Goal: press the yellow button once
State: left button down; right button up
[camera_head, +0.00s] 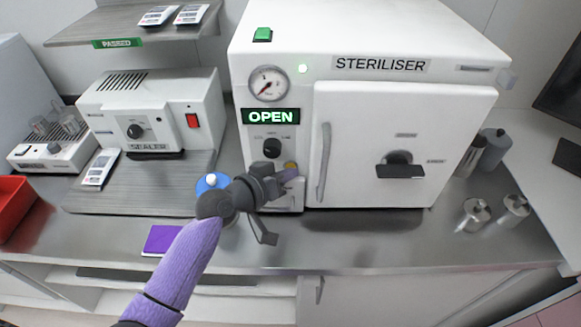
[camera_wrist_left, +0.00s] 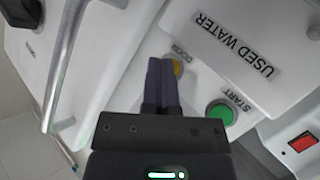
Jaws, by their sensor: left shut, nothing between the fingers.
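The yellow button (camera_head: 291,166) is on the lower front panel of the steriliser (camera_head: 380,65), left of its closed door. It also shows in the left wrist view (camera_wrist_left: 179,67), beside the word DOOR and partly covered by my fingers. My left gripper (camera_head: 289,175) is shut and empty, with its fingertips right at the button. In the left wrist view the fingers (camera_wrist_left: 162,72) overlap the button's left edge; I cannot tell whether they touch it. My right gripper is not in view.
A green START button (camera_wrist_left: 221,112) is close to the right of my fingers in the left wrist view. The door handle (camera_head: 325,162) stands out right of my gripper. The sign (camera_head: 271,116) reads OPEN. A sealer (camera_head: 155,110) stands left; metal canisters (camera_head: 476,213) stand right.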

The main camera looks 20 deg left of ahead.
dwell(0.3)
pick_arm(q)
jog(key=shift+s+d+r+p, duration=0.1)
jog(key=shift+s+d+p, duration=0.1)
jog(key=shift+s+p, duration=0.35)
jog(key=shift+s, duration=0.2)
jog(key=s, duration=0.1)
jog(key=s+d+p, duration=0.1)
jog(key=s, duration=0.1)
jog(key=s+p, duration=0.1)
jog(key=shift+s+d, duration=0.25)
jog(key=shift+s, duration=0.15)
jog(key=shift+s, duration=0.1)
